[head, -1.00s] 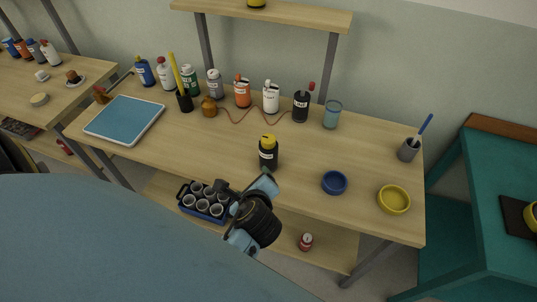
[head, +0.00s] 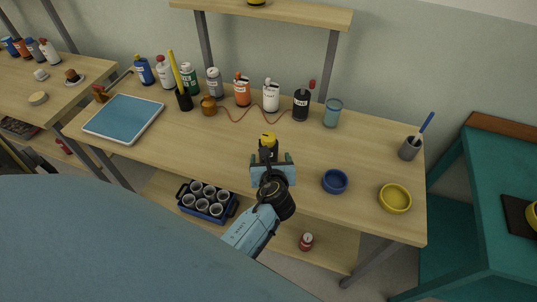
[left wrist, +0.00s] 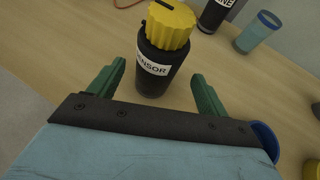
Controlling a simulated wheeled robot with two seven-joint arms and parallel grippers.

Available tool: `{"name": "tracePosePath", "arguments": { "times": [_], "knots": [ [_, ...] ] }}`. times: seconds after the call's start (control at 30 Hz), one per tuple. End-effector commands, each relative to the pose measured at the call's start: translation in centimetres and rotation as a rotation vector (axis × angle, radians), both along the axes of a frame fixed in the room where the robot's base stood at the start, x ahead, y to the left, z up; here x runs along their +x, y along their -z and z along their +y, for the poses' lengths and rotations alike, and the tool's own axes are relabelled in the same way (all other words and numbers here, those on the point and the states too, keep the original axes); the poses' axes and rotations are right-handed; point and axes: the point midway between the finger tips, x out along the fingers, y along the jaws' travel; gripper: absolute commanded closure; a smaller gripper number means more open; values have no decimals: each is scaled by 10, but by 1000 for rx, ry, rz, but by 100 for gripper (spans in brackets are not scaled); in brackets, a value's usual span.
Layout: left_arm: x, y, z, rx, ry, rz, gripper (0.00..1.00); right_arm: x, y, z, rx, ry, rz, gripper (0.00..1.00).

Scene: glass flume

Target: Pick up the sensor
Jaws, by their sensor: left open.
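The sensor (left wrist: 162,56) is a black bottle-shaped body with a ribbed yellow cap and a white label reading "ENSOR" in the left wrist view. It stands upright on the wooden table. In the head view only its yellow cap (head: 268,140) and a little of its body show behind my gripper. My left gripper (left wrist: 160,90) is open, with its green fingers on either side of the sensor's lower body, in front of it in the left wrist view. I cannot tell whether they touch it. It also shows in the head view (head: 270,160). My right gripper is not in view.
A blue bowl (head: 334,182) and a yellow bowl (head: 394,198) stand to the right. A black bottle (head: 302,104) and a blue cup (head: 332,113) stand behind. A blue-topped tray (head: 124,119) lies at the left. A crate of cups (head: 181,208) sits on the lower shelf.

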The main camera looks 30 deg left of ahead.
Motion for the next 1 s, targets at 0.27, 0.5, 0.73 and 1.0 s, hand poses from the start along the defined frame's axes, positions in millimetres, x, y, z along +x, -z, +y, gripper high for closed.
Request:
{"name": "tracePosePath", "arguments": {
  "times": [0.27,0.5,0.73,1.0],
  "knots": [
    [25,23,23,2,-1,-1,22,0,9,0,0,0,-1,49],
    [32,27,28,0,-1,0,22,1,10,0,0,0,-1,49],
    [32,26,28,0,-1,0,38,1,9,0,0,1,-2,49],
    [31,26,27,0,-1,0,74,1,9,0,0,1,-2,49]
  ]
}}
